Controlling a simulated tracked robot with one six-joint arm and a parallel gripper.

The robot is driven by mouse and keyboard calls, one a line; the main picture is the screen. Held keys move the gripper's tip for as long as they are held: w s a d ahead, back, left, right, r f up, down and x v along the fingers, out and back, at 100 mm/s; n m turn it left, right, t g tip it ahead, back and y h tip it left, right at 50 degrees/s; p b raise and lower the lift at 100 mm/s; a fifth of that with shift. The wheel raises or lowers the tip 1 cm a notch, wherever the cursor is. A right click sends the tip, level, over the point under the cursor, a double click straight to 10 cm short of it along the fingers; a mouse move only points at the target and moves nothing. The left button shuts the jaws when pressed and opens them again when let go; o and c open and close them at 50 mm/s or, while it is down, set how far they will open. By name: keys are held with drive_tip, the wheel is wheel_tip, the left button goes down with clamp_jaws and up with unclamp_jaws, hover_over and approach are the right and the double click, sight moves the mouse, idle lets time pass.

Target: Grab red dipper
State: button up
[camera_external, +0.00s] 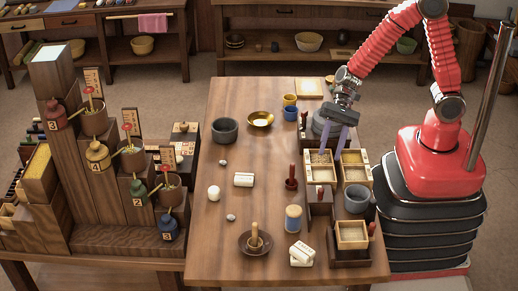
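Several small red-handled pieces stand on the table; I cannot tell for sure which is the red dipper. One red upright handle (292,171) rises from a dark round base left of the wooden boxes. Another red handle (319,192) stands at a dark block just to its right, and a third (371,229) is by the front box. My gripper (331,154) points down over the back-left wooden box (310,173). Its two bluish fingers are apart, with nothing seen between them. It is behind and right of the first red handle.
Wooden boxes (356,184) and a grey cup (356,198) fill the right side. A stepped rack (88,215) with numbered jars stands left. The table's middle is mostly clear.

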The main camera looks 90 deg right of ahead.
drive_tip(key=w+d+r+m+t, duration=0.1)
drive_tip(key=w+m+t, duration=0.3)
drive_tip(key=w+m, duration=0.5)
drive_tip(key=shift+w+d+r+m+t+h, duration=0.2)
drive_tip(key=shift+w+d+m+t+h, duration=0.15)
drive_tip(key=shift+w+d, duration=0.4)
drive_tip(key=shift+s, duration=0.1)
approach(291, 170)
drive_tip(key=shift+x, duration=2.6)
drive_tip(key=shift+w+a+f, duration=0.3)
drive_tip(key=shift+w+f, duration=0.05)
drive_tip(key=shift+w, duration=0.15)
drive_tip(key=shift+a, duration=0.1)
drive_tip(key=shift+x, duration=3.05)
